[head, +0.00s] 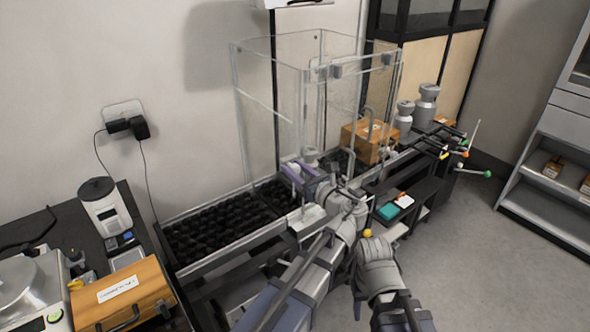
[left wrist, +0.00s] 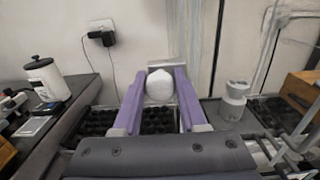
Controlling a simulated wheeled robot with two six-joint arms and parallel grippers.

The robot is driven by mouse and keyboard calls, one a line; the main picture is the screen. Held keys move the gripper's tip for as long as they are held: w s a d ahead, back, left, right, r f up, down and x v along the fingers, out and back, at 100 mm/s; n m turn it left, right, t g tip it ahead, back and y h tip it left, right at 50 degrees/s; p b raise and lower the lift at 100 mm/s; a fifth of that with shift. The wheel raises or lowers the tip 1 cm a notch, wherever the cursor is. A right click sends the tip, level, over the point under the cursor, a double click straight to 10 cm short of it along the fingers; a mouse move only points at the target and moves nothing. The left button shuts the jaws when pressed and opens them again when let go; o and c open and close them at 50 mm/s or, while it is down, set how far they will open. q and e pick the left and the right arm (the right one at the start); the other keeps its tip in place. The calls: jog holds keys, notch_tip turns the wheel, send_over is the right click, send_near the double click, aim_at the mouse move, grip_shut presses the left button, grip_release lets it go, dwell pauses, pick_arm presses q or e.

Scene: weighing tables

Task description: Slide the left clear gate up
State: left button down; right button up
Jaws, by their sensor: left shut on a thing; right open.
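The clear enclosure (head: 268,108) stands over the black-lined trays against the wall, with transparent panels and grey edge fittings. Its left clear gate is hard to tell from the other panels. My left gripper (head: 294,170) is at the lower front of the enclosure. In the left wrist view its purple fingers (left wrist: 159,88) are shut on a white rounded knob (left wrist: 159,84), with a grey plate just behind it. I cannot tell how the knob joins the gate. My right arm shows at the lower right of the head view, but its fingers do not show.
A orange-brown box (head: 368,142) and grey weights (head: 425,106) stand right of the enclosure. A scale (head: 30,290), a labelled wooden case (head: 122,296) and a white canister (head: 106,206) are on the left table. Coloured-tipped rods (head: 462,150) stick out at the right. Floor at right is clear.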

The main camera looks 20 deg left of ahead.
pick_arm(q)
notch_tip(320, 180, up, 11)
jog(key=p, duration=0.8)
jog(key=shift+f, duration=0.2)
jog(key=shift+w, duration=0.1)
jog(key=c, duration=0.8)
grip_release()
jog(key=shift+o, duration=0.2)
jog(key=shift+s, duration=0.2)
